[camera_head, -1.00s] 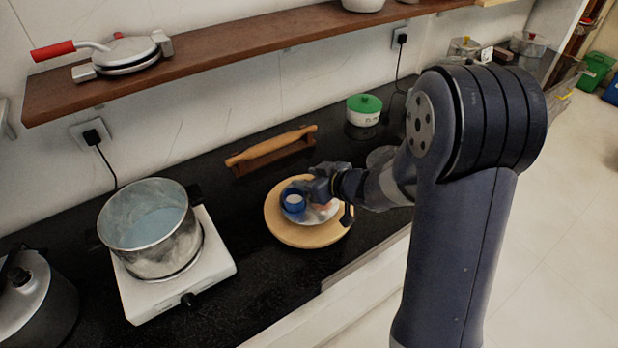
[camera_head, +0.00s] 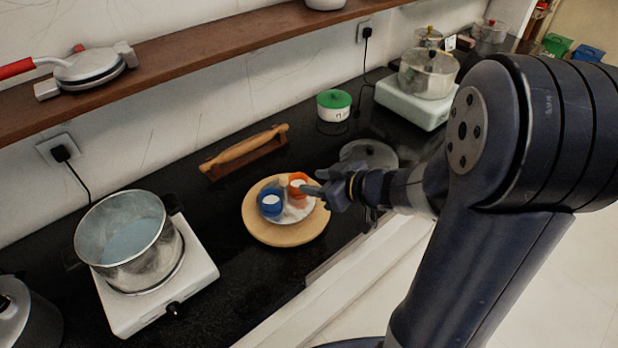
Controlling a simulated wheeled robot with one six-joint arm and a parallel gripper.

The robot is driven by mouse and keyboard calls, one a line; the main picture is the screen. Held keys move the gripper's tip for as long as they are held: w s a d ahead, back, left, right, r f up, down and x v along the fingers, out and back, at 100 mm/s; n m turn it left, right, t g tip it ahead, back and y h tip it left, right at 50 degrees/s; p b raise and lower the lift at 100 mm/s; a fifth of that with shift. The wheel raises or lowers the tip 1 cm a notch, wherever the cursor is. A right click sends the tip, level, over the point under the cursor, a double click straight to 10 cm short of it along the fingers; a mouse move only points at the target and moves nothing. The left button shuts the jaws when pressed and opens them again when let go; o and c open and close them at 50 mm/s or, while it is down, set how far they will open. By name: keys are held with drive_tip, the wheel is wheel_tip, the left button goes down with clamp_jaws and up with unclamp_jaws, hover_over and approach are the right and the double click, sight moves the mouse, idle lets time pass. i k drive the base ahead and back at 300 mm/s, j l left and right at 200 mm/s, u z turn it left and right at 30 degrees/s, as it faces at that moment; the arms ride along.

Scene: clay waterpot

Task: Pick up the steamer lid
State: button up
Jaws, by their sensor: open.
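A round, grey, glass-like lid (camera_head: 368,153), apparently the steamer lid, lies flat on the black counter, just behind my arm. Its near edge is partly hidden by my wrist. My gripper (camera_head: 316,192) is open, with its fingers pointing left over the right edge of a round wooden board. It is left of and in front of the lid, apart from it. Nothing shows between the fingers, though they are small in this view.
The wooden board (camera_head: 258,232) bears a plate (camera_head: 293,214) with a blue cup (camera_head: 270,203) and an orange cup (camera_head: 298,184). A steel pot (camera_head: 428,75) stands on a pale stove behind the lid. A green-lidded jar (camera_head: 334,105), rolling pin (camera_head: 247,149) and open pot (camera_head: 125,240) stand left.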

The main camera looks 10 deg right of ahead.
sight(377, 153)
drive_tip(key=u, duration=1.75)
drive_tip(key=z, duration=2.1)
drive_tip(key=i+l+u, duration=0.5)
drive_tip(key=l, duration=0.25)
drive_tip(key=i+l+u, duration=0.25)
drive_tip(key=l, duration=0.15)
